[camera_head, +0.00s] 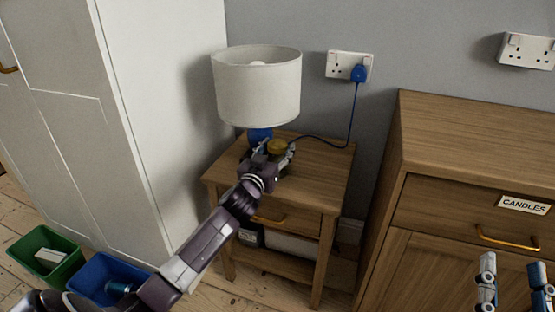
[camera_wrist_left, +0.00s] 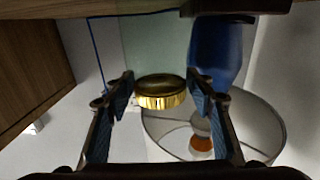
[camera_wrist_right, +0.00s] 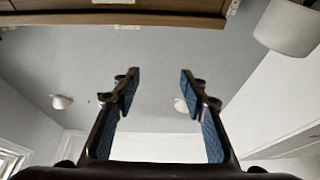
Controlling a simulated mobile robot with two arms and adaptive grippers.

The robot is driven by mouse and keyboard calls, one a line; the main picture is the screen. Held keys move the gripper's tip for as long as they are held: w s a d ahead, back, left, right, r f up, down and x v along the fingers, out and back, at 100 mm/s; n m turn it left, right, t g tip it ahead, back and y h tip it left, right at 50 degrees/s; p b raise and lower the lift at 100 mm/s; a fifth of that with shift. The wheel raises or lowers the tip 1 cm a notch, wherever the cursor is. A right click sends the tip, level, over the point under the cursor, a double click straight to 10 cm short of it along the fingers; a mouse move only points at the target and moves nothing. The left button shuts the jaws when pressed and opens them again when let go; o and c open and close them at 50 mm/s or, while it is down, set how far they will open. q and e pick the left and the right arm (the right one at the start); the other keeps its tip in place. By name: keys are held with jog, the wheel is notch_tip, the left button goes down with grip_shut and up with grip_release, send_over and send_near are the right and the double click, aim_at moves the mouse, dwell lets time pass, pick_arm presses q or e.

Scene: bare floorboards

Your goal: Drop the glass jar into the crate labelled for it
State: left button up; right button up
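My left gripper (camera_head: 277,152) is open around the lid, with narrow gaps at both sides. My right gripper (camera_head: 512,275) is open and empty in front of the chest of drawers. A green crate (camera_head: 68,270) and a blue crate (camera_head: 97,264) stand on the floor at lower left. I see no readable label on either.
The lamp (camera_head: 257,85) with a blue base (camera_wrist_left: 216,50) is close beside the jar. Its blue cord (camera_head: 351,115) runs to a wall socket. The bedside table (camera_head: 325,160), a white wardrobe (camera_head: 165,110) and a drawer unit labelled CANDLES (camera_head: 470,135) stand around. Both crates hold items.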

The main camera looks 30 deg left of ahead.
pick_arm(q)
jog(key=c, duration=1)
jog(key=shift+r, duration=0.1)
jog(key=shift+c, duration=0.2)
